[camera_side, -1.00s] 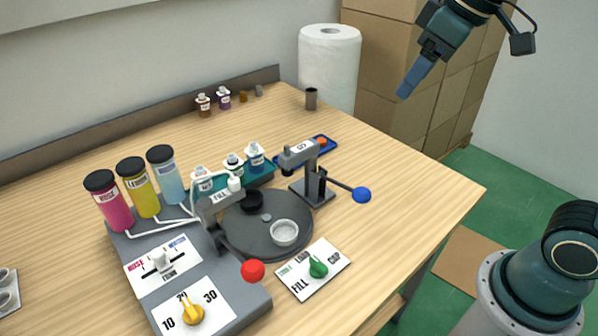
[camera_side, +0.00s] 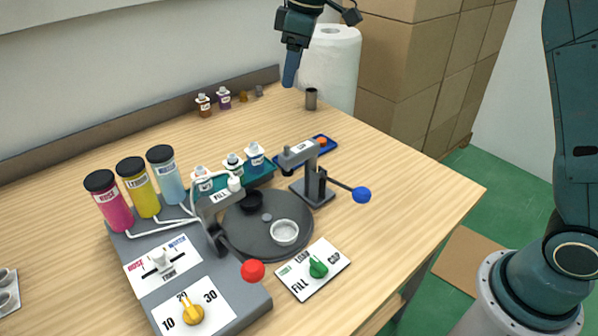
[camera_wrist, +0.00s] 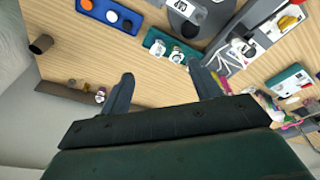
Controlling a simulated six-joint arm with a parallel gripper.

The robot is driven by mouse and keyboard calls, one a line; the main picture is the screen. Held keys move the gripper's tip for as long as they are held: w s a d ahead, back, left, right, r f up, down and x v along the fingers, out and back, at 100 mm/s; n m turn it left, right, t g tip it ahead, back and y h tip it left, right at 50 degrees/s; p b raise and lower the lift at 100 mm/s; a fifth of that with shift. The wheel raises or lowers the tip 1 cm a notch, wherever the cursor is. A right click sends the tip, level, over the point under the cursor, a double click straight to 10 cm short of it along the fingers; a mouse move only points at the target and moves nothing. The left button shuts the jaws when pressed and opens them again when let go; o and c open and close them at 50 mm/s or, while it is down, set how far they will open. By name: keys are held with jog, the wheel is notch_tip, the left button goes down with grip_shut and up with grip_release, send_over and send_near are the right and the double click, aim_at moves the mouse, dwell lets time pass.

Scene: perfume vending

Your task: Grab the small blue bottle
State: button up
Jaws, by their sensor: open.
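Several small white-capped bottles stand in a row in a teal tray (camera_side: 262,180) on the table, among them a right-hand bottle (camera_side: 254,157) and a middle bottle (camera_side: 234,165). Their liquid looks bluish, but labels and size make the exact colour hard to tell. The teal tray (camera_wrist: 150,38) and its bottles also show at upper middle in the wrist view. My gripper (camera_side: 290,84) hangs high above the back of the table, pointing down, apart from everything. In the wrist view its fingers (camera_wrist: 163,82) are spread and empty.
A brown bottle (camera_side: 204,106) and a purple bottle (camera_side: 223,99) stand by the back ledge. A capping press (camera_side: 313,185) and turntable (camera_side: 258,232) stand near the tray. The right tabletop is clear.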

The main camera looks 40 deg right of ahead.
aim_at(254, 144)
jog(key=shift+w+a+f+n+g, duration=0.2)
jog(key=shift+w+a+f+n, duration=0.45)
jog(key=shift+w+f, duration=1.75)
jog(key=shift+w+a+f+n+g, duration=0.3)
jog(key=shift+w+a+f, duration=0.5)
jog(key=shift+f, duration=3.05)
jog(key=shift+w+a+f+n+g, duration=0.1)
jog(key=shift+w+a+f+n, duration=0.55)
jog(key=shift+w+f, duration=1.7)
jog(key=shift+s+a+f, duration=0.1)
jog(key=shift+s+f, duration=0.7)
jog(key=shift+f, duration=0.05)
jog(key=shift+w+a+f, duration=0.1)
jog(key=shift+a+f, duration=0.05)
jog(key=shift+f, duration=1.1)
jog(key=shift+w+a+f, duration=0.1)
jog(key=shift+a+f, duration=0.05)
jog(key=shift+f, duration=1.1)
jog(key=c, duration=1.1)
